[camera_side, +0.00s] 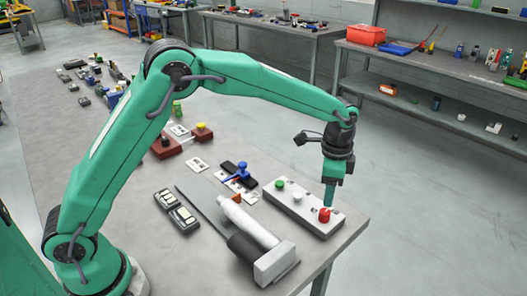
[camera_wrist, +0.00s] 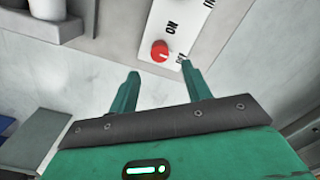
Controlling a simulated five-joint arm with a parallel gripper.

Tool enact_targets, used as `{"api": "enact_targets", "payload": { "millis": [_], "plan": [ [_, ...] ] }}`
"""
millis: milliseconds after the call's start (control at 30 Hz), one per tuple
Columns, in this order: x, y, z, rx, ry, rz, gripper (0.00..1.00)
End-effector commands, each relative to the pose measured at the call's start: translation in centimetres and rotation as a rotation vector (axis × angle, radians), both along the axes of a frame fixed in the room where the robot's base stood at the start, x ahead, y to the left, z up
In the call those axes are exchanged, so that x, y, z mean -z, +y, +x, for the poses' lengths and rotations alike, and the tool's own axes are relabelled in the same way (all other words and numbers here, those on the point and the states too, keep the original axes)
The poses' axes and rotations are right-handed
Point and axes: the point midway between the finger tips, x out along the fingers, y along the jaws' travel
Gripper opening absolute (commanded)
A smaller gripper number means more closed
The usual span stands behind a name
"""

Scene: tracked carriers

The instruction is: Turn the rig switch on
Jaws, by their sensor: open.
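The rig switch, a red knob (camera_side: 325,215), sits at the right end of a pale grey switch box (camera_side: 298,207) on the table. In the wrist view the red knob (camera_wrist: 160,50) shows beside a printed "ON"; a second label beside it is partly hidden by my right finger. The knob's exact setting is too small to tell. My gripper (camera_side: 329,203) points down at the knob in the side view, very close to it; contact cannot be told. In the wrist view my gripper (camera_wrist: 160,72) has its two fingers apart, with nothing between them and the knob just beyond the tips.
A white cylindrical device (camera_side: 246,220) with a dark end lies to the left, near a blue-handled part (camera_side: 242,170). The table's right edge is close to the box.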

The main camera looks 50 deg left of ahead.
Motion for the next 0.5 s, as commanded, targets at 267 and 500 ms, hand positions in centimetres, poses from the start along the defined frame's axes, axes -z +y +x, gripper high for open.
{"api": "enact_targets", "payload": {
  "millis": [267, 500],
  "plan": [
    [3.2, 0.0, -0.1, -0.001, 0.003, 0.001, 0.49],
    [5.8, 0.0, -0.1, -0.001, 0.003, 0.001, 0.49]
  ]
}}
